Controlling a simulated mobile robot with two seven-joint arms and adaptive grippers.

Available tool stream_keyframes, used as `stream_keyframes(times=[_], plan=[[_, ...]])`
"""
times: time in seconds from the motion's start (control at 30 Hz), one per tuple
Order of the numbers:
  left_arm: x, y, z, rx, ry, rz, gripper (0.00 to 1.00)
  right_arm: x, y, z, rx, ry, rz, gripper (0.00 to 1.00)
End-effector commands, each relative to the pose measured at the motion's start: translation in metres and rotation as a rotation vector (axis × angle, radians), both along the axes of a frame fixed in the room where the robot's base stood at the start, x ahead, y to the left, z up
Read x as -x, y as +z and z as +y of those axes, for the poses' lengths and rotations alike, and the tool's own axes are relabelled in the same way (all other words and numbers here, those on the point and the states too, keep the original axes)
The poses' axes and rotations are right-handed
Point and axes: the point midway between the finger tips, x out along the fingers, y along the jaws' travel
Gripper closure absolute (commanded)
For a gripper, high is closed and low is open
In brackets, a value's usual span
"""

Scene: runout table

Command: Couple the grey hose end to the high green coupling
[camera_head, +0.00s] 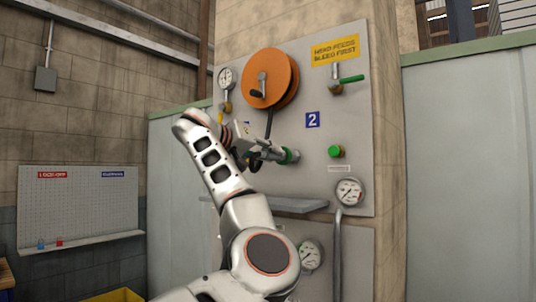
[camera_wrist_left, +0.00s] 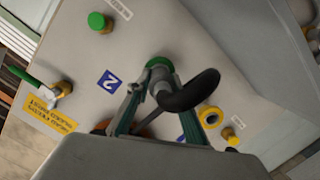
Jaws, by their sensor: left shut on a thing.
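My left gripper (camera_head: 262,155) reaches the grey panel from the left and is shut on the hose end. In the left wrist view its fingers (camera_wrist_left: 150,96) close around the grey hose end (camera_wrist_left: 162,86), and the black hose (camera_wrist_left: 192,93) bends away to the right. A green coupling (camera_head: 291,156) sticks out of the panel just past the fingertips. In the wrist view this green coupling (camera_wrist_left: 159,63) is in line with the hose end and partly hidden by it. Whether they are touching or joined, I cannot tell. My right gripper is out of view.
An orange reel (camera_head: 267,77) sits above, with hose hanging from it. A green round knob (camera_head: 336,151) is to the right, a green-handled valve (camera_head: 349,79) above it. Gauges (camera_head: 349,191) and a grey ledge (camera_head: 285,203) lie below. A yellow ring (camera_wrist_left: 211,116) shows in the wrist view.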

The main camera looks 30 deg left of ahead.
Motion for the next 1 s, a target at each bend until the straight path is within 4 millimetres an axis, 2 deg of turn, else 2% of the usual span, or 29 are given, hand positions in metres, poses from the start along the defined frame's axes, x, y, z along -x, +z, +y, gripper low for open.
stream_keyframes(times=[0.53,0.57,0.63,1.0], plan=[[-0.0098,0.0011,-0.0014,0.001,-0.001,-0.003,1.0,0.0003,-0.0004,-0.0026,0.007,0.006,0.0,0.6],[-0.0098,0.0011,-0.0015,0.001,-0.001,-0.003,0.76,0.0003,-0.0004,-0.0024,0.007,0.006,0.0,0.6],[-0.0097,0.0011,-0.0014,0.001,-0.001,-0.003,0.59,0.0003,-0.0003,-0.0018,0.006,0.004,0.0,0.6],[-0.0085,0.0001,-0.0005,0.0,0.001,-0.001,0.59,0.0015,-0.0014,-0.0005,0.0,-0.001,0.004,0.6]])
